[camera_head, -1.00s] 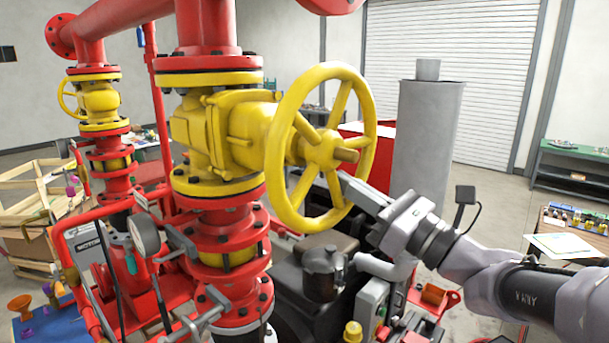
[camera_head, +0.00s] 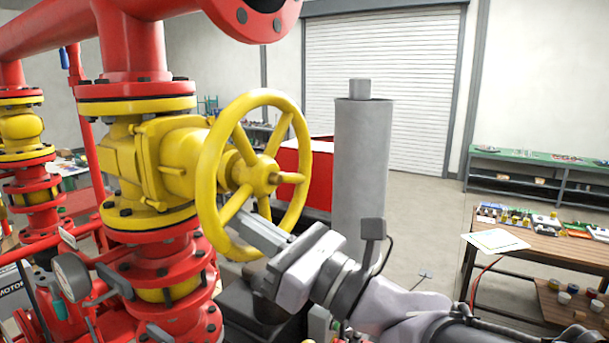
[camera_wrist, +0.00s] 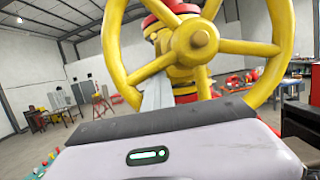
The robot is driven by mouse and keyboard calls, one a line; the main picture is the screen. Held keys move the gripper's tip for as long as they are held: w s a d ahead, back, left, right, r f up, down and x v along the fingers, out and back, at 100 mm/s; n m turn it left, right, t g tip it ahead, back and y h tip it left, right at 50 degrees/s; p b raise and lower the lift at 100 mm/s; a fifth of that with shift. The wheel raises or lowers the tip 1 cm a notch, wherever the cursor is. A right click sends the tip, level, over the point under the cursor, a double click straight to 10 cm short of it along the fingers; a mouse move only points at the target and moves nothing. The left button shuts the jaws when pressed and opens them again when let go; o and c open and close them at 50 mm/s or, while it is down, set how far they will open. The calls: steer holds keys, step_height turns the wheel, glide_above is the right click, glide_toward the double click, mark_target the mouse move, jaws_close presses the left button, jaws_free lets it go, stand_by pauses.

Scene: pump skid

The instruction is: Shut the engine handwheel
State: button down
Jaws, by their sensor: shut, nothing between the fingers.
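A yellow handwheel (camera_head: 205,185) stands upright on the yellow valve body (camera_head: 150,165) between red flanged pipes in the head view. Its stem tip shows at the hub, pointing right. My gripper (camera_head: 245,226) is shut and reaches from the lower right to the lower part of the wheel, by a lower spoke. Nothing is held in the fingers. In the wrist view the wheel (camera_wrist: 285,45) fills the upper middle, and my fingers (camera_wrist: 157,95) point in between its spokes, left of the hub. I cannot tell whether they touch a spoke or the rim.
A second yellow valve (camera_head: 22,130) on a red pipe is at the left. A grey cylinder (camera_head: 362,165) stands behind my arm. A pressure gauge (camera_head: 72,277) is at the lower left.

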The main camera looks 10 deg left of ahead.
mark_target(234, 209)
steer(key=r+p, duration=0.1)
steer(key=s+r+p, duration=0.1)
steer(key=r, duration=0.1)
steer(key=r+p, duration=0.1)
steer(key=shift+s+a+r, duration=0.15)
steer(key=shift+s+a, duration=0.1)
steer(key=shift+a, duration=0.1)
steer(key=shift+d+f+b, duration=0.15)
steer(key=shift+f+b, duration=0.1)
steer(key=shift+b, duration=0.05)
steer(key=b+v, duration=0.5)
steer(key=v, duration=0.4)
steer(key=shift+f, duration=0.25)
